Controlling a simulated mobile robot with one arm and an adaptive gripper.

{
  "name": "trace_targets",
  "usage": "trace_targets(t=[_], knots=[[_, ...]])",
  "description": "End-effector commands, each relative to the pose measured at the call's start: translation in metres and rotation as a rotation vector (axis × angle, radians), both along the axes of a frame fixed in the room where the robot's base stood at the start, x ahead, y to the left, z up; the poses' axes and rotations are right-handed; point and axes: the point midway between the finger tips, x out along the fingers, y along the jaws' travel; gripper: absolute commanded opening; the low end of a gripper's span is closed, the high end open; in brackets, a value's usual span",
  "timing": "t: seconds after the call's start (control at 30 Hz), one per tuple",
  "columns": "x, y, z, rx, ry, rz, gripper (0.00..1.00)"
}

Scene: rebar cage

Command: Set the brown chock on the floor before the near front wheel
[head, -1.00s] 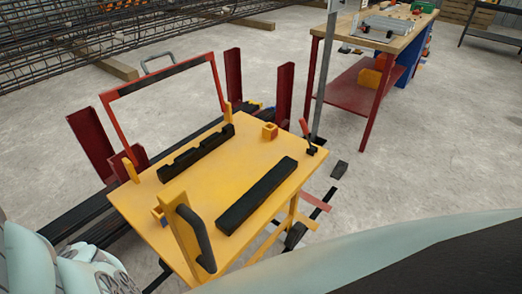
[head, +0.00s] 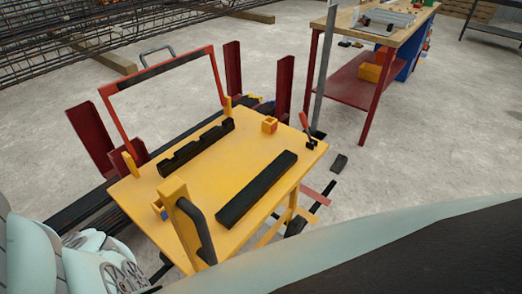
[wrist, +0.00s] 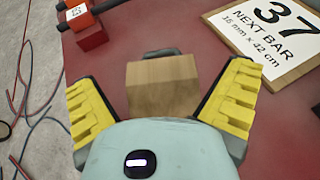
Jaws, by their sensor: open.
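The brown chock (wrist: 163,88), a wooden block with a dark piece at its far end, lies on a dark red surface (wrist: 120,50) in the wrist view. My gripper (wrist: 162,90) is open, with its yellow fingers on either side of the chock and a gap at each side. The near end of the chock is hidden by my gripper body. In the head view a yellow cart (head: 236,175) stands on the floor. A dark wheel (head: 296,227) shows partly below its right side. My gripper is not in the head view.
A printed sign (wrist: 265,40) and a red block (wrist: 92,38) lie near the chock. Cables (wrist: 35,110) lie on the floor at left. A small dark block (head: 339,163) lies on the floor right of the cart.

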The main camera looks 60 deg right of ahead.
Motion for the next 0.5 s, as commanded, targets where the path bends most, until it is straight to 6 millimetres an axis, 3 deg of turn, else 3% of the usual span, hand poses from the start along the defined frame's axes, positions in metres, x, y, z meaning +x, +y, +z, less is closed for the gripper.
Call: trace_targets(t=[0.5], knots=[[-0.026,-0.060,0.026,-0.002,0.000,-0.010,1.00]])
